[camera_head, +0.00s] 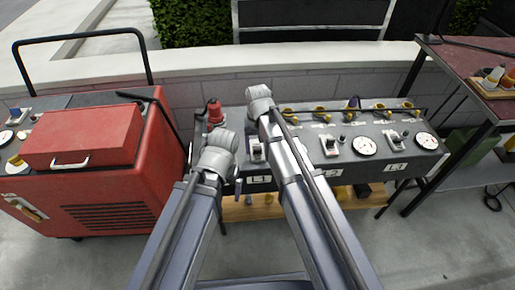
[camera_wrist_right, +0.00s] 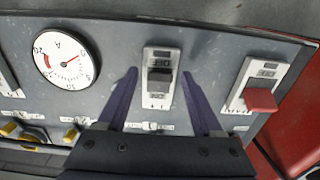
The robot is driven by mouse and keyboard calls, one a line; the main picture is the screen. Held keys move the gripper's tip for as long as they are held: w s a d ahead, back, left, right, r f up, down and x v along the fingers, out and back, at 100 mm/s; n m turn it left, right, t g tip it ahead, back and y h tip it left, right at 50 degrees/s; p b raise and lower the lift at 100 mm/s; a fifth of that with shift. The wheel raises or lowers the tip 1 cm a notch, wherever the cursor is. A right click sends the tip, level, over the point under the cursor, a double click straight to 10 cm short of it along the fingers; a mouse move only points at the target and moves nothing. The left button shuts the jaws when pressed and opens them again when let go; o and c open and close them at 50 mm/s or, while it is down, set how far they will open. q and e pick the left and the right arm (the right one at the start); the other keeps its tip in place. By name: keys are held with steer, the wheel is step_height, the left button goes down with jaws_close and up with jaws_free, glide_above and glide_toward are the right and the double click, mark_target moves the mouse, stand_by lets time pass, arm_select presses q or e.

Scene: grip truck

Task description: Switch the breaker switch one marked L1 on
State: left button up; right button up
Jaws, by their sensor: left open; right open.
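The L1 breaker switch (camera_head: 257,151) is a pale block with a dark lever on the left part of the grey panel, above the L1 label (camera_head: 258,180). In the right wrist view the breaker (camera_wrist_right: 159,90) stands between the purple fingers of my open right gripper (camera_wrist_right: 158,73), one on each side with a gap; the fingers look empty.
A red-handled switch (camera_wrist_right: 262,98) is beside the breaker, and a round dial (camera_wrist_right: 67,62) is on its other side. The L2 breaker (camera_head: 329,146) and L3 breaker (camera_head: 392,138) are farther right. A red generator (camera_head: 120,170) stands left; a reddish table (camera_head: 470,65) stands right.

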jaws_close()
steer(key=shift+w+g, duration=0.8)
steer(key=shift+g, duration=0.1)
steer(key=shift+w+g+b, duration=0.2)
steer(key=shift+g+b, duration=0.35)
steer(key=shift+g, duration=0.65)
steer(key=shift+s+r, duration=0.1)
